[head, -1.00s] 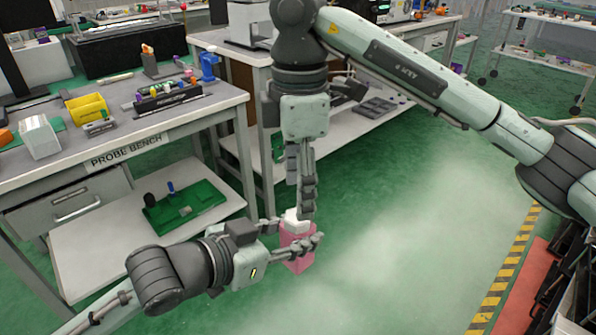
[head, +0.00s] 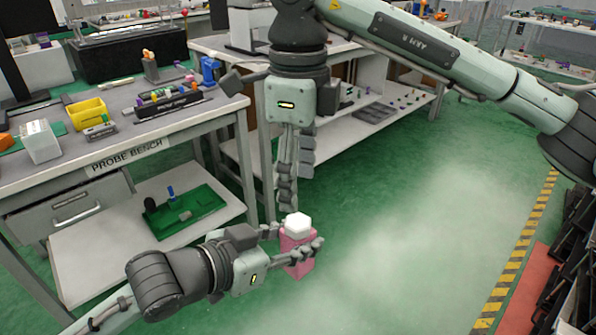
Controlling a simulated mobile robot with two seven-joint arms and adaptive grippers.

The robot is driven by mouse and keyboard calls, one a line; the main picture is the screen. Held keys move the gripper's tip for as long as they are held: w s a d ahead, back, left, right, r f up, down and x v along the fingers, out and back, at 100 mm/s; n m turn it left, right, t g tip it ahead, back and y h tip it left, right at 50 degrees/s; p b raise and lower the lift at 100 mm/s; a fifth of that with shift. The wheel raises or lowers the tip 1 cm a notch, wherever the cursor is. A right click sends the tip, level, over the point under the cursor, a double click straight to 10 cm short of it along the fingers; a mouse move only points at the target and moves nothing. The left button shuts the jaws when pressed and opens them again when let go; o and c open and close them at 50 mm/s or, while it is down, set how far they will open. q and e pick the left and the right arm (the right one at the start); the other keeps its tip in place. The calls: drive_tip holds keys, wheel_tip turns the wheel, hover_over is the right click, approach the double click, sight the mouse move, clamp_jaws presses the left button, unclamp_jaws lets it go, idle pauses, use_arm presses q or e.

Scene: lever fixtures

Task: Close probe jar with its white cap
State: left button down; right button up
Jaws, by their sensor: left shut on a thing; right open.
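The probe jar (head: 299,267) is a pink, box-like container held upright in the air in front of the benches. Its white cap (head: 297,224) sits on top of the jar; I cannot tell how tightly it is seated. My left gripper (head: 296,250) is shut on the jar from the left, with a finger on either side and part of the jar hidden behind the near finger. My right gripper (head: 290,203) points down just above the cap, slightly to its left.
The probe bench (head: 122,160) stands at the left, with a yellow bin (head: 87,113) and a dark rack (head: 168,104) on top. A green tray (head: 186,213) lies on its lower shelf. Another bench (head: 222,141) stands behind my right gripper. Open green floor (head: 420,220) lies to the right.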

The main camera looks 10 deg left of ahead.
sight(298, 221)
drive_tip(key=n, duration=0.7)
drive_tip(key=shift+r+n, duration=0.3)
drive_tip(key=shift+r, duration=0.05)
drive_tip(key=shift+f, duration=0.1)
drive_tip(key=shift+f, duration=3.95)
drive_tip(key=shift+c, duration=0.2)
drive_tip(key=c, duration=0.9)
drive_tip(key=o, duration=1)
drive_tip(key=shift+o, duration=0.2)
drive_tip(key=shift+r, duration=2.3)
